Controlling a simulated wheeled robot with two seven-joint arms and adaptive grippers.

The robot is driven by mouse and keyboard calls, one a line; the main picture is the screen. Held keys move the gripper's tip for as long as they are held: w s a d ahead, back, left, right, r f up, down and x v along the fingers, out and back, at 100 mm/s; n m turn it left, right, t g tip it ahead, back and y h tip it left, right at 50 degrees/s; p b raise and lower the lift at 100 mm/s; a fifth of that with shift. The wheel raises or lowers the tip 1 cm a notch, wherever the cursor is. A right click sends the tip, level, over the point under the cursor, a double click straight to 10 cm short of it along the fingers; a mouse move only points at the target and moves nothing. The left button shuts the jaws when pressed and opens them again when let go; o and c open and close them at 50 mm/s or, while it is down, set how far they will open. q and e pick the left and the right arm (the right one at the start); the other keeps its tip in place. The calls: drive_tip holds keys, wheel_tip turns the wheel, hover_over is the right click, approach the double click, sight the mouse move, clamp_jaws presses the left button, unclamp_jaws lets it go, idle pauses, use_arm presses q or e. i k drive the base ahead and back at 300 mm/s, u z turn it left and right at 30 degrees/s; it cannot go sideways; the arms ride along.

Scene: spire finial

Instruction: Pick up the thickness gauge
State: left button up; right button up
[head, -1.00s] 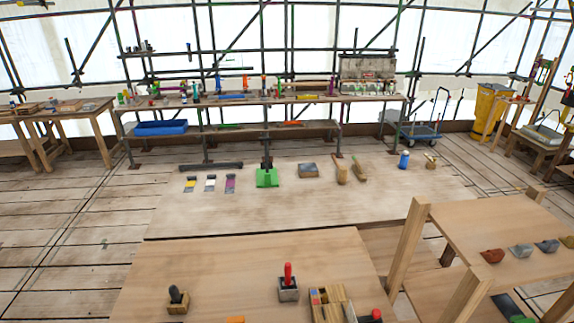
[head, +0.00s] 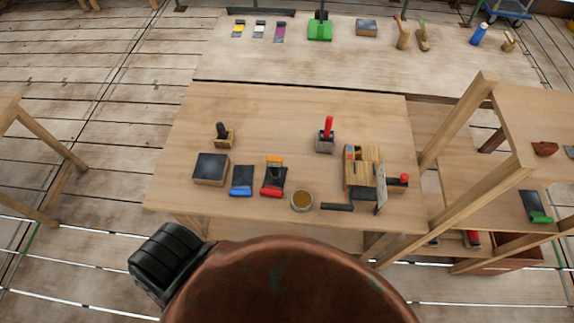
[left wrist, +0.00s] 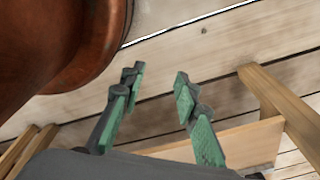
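I cannot tell for certain which item is the thickness gauge; a small orange-and-dark item (head: 274,161) lies at the top of a red-edged dark tool (head: 273,184) on the near wooden table (head: 280,110). Beside that tool lies a blue-edged dark tool (head: 241,181). A large copper dome (head: 285,285) fills the bottom of the head view and the upper left of the left wrist view (left wrist: 60,35). My left gripper (left wrist: 156,82) is open and empty in the left wrist view, beside the copper. My right gripper is not in view.
The table also holds a dark block (head: 210,169), an amber-filled tin (head: 302,201), a red-handled tool (head: 327,136), a black-knobbed tool (head: 223,135) and a wooden block holder (head: 362,168). A wooden shelf stand (head: 457,120) stands at right. The table's upper middle is clear.

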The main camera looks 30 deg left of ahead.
sight(275, 163)
drive_tip(key=z, duration=0.05)
drive_tip(key=k, duration=0.7)
drive_tip(key=u, duration=0.95)
drive_tip(key=i, duration=0.5)
